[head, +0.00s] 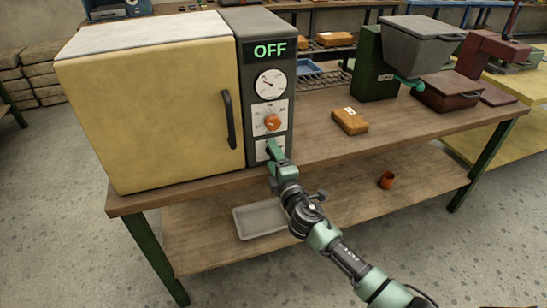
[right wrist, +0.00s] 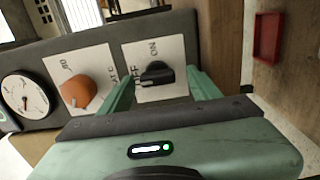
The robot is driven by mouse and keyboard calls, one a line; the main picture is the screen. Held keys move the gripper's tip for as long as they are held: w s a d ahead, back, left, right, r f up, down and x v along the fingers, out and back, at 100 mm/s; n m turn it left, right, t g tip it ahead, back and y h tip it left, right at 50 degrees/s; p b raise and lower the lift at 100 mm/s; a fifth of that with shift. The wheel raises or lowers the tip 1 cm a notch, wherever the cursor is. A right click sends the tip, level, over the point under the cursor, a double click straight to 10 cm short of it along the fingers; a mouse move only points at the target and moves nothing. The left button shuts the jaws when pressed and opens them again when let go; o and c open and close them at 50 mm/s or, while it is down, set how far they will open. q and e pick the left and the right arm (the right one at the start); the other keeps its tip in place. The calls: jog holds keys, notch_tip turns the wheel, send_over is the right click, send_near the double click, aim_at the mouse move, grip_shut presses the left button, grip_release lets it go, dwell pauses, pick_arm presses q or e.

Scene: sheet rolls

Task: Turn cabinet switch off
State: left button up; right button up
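The cabinet (head: 150,100) is yellow with a dark control panel, and its display (head: 270,50) reads OFF. The cabinet switch (right wrist: 156,73) is a black knob on a white plate marked OFF and ON in the right wrist view. In the head view my gripper hides the switch. My right gripper (head: 273,151) is at the plate, its two green fingers apart, one on each side of the switch. I cannot tell whether they touch it. An orange dial (head: 272,122) sits above the switch plate. My left gripper is not in view.
The cabinet stands on a wooden bench (head: 330,150), its door handle (head: 229,120) left of the panel. An orange-brown block (head: 350,121) lies to the right.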

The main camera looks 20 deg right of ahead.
jog(key=s, duration=0.7)
jog(key=shift+s+d, duration=0.15)
jog(key=shift+s, duration=0.25)
jog(key=s+d+f+m+g, duration=0.25)
jog(key=s+f, duration=0.25)
jog(key=f, duration=0.7)
jog(key=s+d+f+m+g+h+p, duration=0.1)
jog(key=s+f+m+g, duration=0.3)
jog(key=f, duration=0.7)
jog(key=s+d+f+m+g, duration=0.15)
jog(key=s+f, duration=0.45)
jog(key=f, duration=0.6)
jog(key=s+f+m+g, duration=0.2)
jog(key=s+f, duration=0.4)
jog(key=s, duration=0.6)
jog(key=s+a+f+m+g+p, duration=0.1)
jog(key=s+f+m+g, duration=0.2)
jog(key=s, duration=1)
jog(key=s+f+m+g, duration=0.2)
jog(key=s+f+g, duration=0.2)
jog(key=s+f, duration=0.5)
jog(key=s, duration=0.3)
jog(key=shift+s+a+m+p, duration=0.15)
jog(key=shift+s+m+p, duration=0.15)
jog(key=shift+m, duration=0.1)
